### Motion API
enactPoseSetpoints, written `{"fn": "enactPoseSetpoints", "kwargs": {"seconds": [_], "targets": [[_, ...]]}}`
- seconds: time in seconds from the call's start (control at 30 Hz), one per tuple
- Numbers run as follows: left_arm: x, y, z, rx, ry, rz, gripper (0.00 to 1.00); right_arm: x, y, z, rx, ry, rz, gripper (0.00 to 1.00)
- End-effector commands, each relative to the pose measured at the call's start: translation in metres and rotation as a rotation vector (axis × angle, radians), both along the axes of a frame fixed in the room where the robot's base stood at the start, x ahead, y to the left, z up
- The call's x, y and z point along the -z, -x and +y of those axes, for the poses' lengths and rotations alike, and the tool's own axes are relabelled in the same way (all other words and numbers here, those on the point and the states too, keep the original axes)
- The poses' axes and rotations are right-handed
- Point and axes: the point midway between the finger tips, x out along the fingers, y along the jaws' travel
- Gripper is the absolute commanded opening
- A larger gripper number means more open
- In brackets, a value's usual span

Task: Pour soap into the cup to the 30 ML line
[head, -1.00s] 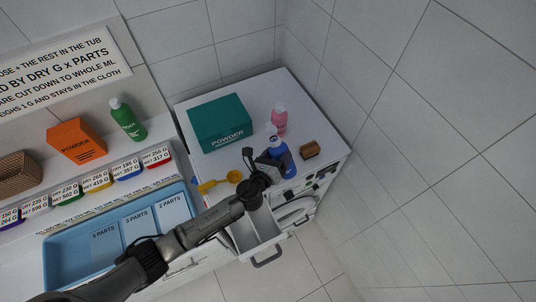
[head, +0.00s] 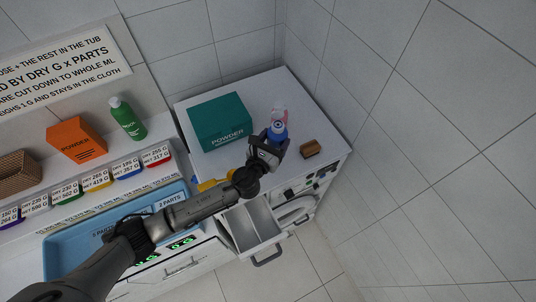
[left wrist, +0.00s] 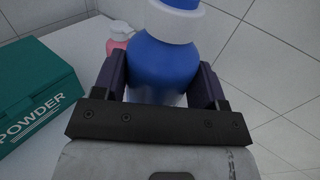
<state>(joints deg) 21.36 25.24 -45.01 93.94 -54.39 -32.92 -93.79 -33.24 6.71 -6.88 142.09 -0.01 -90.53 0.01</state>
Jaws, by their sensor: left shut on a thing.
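My left gripper (head: 269,146) is shut on a blue bottle (head: 278,132) with a white collar and blue cap, above the white counter top. In the left wrist view the blue bottle (left wrist: 163,65) sits between the two dark fingers. In the head view its top faces the camera. A pink bottle (head: 281,113) stands just behind it, partly hidden; it also shows in the left wrist view (left wrist: 118,42). A yellow scoop or cup (head: 208,184) lies by the counter's front left, mostly hidden by my arm. My right gripper is not in view.
A green powder box (head: 220,121) stands at the counter's back left and a brown block (head: 310,149) at the right. An open drawer (head: 259,236) juts out below. A blue tray (head: 75,240), orange box (head: 76,141) and green bottle (head: 127,118) are at left.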

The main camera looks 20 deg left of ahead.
Motion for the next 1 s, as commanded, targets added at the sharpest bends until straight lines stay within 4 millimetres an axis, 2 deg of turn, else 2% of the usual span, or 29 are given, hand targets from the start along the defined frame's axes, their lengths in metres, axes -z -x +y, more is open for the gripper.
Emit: {"fn": "enactPoseSetpoints", "kwargs": {"seconds": [0.17,0.6,1.0], "targets": [[-0.002,0.0,0.0,0.001,0.002,-0.002,0.33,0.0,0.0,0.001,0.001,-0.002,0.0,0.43],[-0.029,0.0,0.0,0.001,0.004,-0.001,0.33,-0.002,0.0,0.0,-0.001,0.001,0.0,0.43],[-0.031,0.0,0.0,0.001,0.004,0.0,0.33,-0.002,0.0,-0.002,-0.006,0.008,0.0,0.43]]}}
